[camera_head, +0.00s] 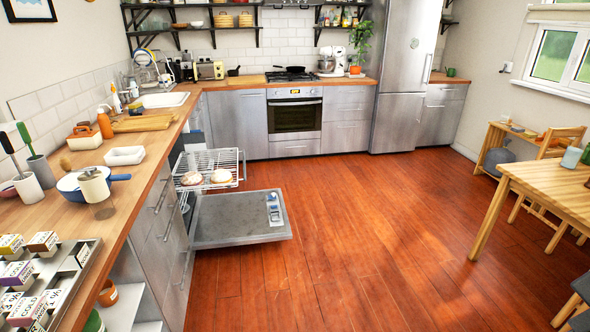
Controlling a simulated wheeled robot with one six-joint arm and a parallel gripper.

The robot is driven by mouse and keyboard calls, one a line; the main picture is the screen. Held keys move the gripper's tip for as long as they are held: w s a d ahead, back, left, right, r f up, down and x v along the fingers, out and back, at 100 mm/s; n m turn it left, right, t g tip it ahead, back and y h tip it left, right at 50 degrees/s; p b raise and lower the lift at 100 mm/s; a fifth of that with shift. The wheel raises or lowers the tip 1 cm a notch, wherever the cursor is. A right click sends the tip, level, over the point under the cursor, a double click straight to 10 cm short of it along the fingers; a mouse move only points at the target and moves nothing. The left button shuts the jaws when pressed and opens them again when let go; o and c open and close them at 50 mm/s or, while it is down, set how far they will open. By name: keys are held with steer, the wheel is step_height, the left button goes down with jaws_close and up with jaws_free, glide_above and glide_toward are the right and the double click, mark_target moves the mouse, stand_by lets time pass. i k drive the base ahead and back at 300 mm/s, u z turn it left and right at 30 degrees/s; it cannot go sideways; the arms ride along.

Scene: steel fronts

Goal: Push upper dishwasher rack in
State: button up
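The upper dishwasher rack (236,183) is a white wire rack, pulled out from the left counter run over the open door. Two round, pale dishes (221,176) lie in it. The dishwasher door (215,232) is folded down flat, below the rack, with a small dispenser panel (273,208) on its inner face. The dishwasher's inside is mostly hidden by the rack and the counter. My gripper is not in view.
The wooden counter (112,211) runs along the left above the dishwasher. The wooden floor (350,235) to the right of the open door is clear. A table (555,190) and chair (562,140) stand at the right. An oven (295,118) is at the back.

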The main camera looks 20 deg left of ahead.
mark_target(191, 148)
steer(key=z, duration=0.45)
steer(key=i, duration=2.15)
steer(key=u, duration=0.5)
steer(key=i, duration=0.65)
steer(key=u, duration=1.45)
steer(key=i, duration=0.6)
steer(key=u, duration=0.55)
